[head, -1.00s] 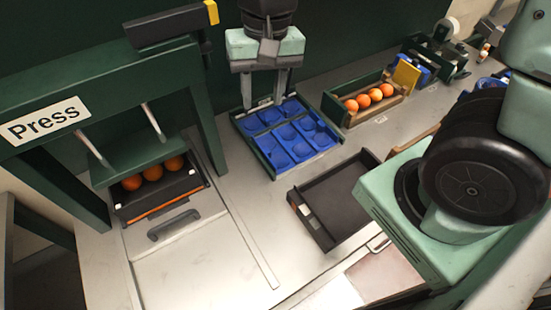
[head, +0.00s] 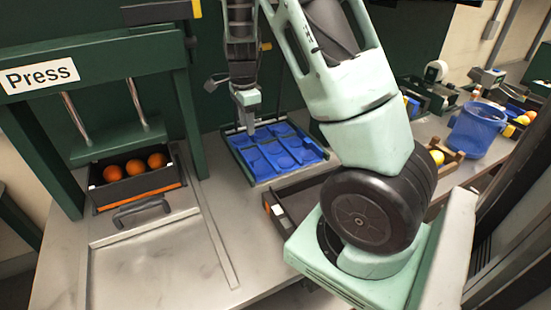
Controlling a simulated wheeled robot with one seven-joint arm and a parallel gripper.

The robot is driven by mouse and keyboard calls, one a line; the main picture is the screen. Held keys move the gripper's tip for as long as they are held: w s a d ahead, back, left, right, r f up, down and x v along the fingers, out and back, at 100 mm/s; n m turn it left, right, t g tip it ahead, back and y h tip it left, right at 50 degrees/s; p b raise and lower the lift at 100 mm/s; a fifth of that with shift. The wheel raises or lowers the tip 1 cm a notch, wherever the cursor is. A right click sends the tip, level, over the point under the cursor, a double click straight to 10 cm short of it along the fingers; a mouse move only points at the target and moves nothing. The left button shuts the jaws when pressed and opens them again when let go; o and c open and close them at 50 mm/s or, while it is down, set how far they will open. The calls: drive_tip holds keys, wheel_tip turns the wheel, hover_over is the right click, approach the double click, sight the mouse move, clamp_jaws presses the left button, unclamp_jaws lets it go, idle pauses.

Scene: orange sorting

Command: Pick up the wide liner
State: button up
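The wide liner appears to be the blue sheet with several round-marked cells (head: 284,158). It lies in a dark green tray (head: 245,172) on the table, near the back wall. My gripper (head: 250,128) points down at the liner's back left part, with its fingertips at or just above the blue surface. I see the gripper nearly side-on, so its opening and any contact are unclear. My arm covers the area just right of the liner.
The press (head: 100,75) stands left, with oranges (head: 135,170) in a dark box under it. An empty dark tray (head: 291,200) lies in front of the liner, partly behind my arm. A blue bucket (head: 478,130) stands far right.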

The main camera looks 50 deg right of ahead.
drive_tip(key=p, duration=0.1)
hover_over(249, 158)
drive_tip(key=f, duration=0.8)
drive_tip(key=shift+s+a, duration=0.1)
drive_tip(key=shift+s, duration=0.15)
drive_tip(key=shift+w+f+p, duration=0.2)
drive_tip(key=shift+f+p, duration=0.75)
drive_tip(key=shift+f, duration=1.75)
clamp_jaws()
